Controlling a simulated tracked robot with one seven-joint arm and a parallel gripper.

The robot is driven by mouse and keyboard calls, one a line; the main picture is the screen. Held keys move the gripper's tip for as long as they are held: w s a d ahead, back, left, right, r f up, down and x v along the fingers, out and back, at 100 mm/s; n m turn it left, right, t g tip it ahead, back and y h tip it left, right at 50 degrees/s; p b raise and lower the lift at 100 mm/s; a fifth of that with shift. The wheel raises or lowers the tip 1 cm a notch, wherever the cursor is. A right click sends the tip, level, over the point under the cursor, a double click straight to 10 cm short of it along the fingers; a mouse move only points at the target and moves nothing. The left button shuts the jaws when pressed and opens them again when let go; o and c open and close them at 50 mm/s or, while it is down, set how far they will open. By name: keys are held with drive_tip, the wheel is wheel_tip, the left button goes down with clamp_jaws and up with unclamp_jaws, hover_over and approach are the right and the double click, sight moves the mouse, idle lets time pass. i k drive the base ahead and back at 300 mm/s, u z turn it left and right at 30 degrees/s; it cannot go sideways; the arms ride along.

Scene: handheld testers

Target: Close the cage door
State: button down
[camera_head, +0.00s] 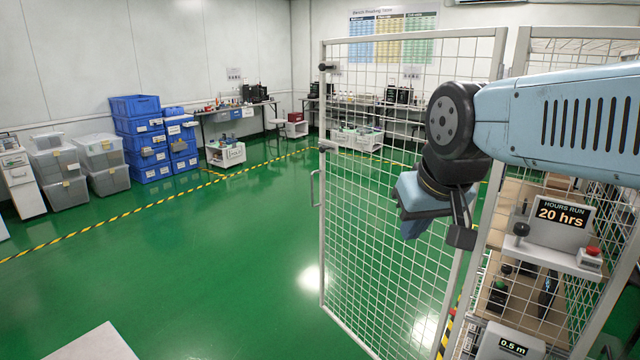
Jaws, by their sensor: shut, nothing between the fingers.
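The cage door (365,235) is a tall white-framed wire mesh panel. It stands swung open, its handle (315,188) on the free left edge and its right edge near the cage (520,70). My blue and black gripper (414,228) is in front of the mesh in the picture, right of the handle and well apart from it. The gripper is shut and holds nothing. Its fingertips are hard to make out, and I cannot tell whether it touches the mesh. My arm covers part of the cage and the door's right side.
Inside the cage are testers with an "20 hrs" display (561,214) and a "0.5 m" display (513,347). Blue crates (137,125) and clear bins (100,155) stand at the back left. The green floor (200,260) left of the door is clear. A pale surface (95,345) shows at the bottom left.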

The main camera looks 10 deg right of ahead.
sight(496, 73)
drive_tip(key=u, duration=0.05)
drive_tip(key=i, duration=1)
drive_tip(key=z, duration=0.1)
